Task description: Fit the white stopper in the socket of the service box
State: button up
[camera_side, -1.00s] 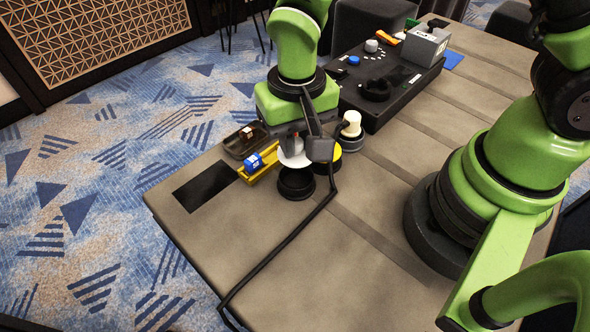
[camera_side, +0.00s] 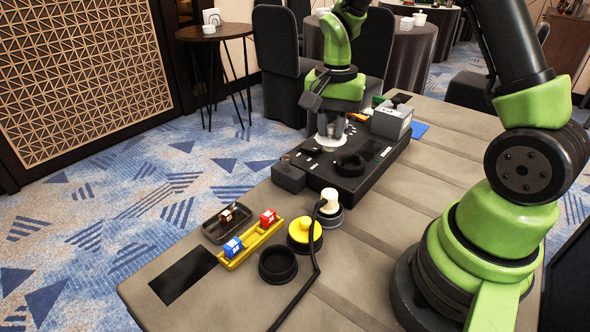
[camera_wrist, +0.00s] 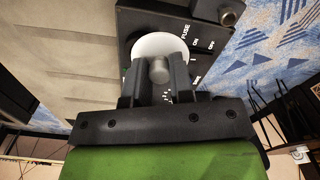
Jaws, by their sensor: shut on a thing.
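The white stopper (camera_wrist: 147,44) is a white disc with a grey knob, seen in the wrist view. My gripper (camera_wrist: 158,72) is shut on the knob. In the side view my gripper (camera_side: 330,138) is over the far left part of the black service box (camera_side: 318,170). A raised dark ring (camera_side: 351,165) on the box top, which looks like the socket, lies just right of and nearer than the gripper. The wrist view shows the box's printed labels (camera_wrist: 187,33) beside the disc. Whether the stopper touches the box cannot be told.
An empty black ring holder (camera_side: 277,265), a yellow knob (camera_side: 304,231), a white-capped round part (camera_side: 330,203) with a cable, a yellow tray (camera_side: 250,243) with red and blue blocks, and a dark tray (camera_side: 227,223) stand nearer.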

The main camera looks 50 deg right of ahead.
jog(key=s+d+r+m, duration=0.2)
jog(key=d+m, duration=0.1)
jog(key=d, duration=0.3)
jog(key=shift+f, duration=3)
jog(key=shift+f, duration=1.65)
dwell(0.3)
jog(key=o, duration=1)
jog(key=shift+o, duration=0.2)
notch_tip(320, 180, up, 8)
dwell(0.5)
dwell(0.4)
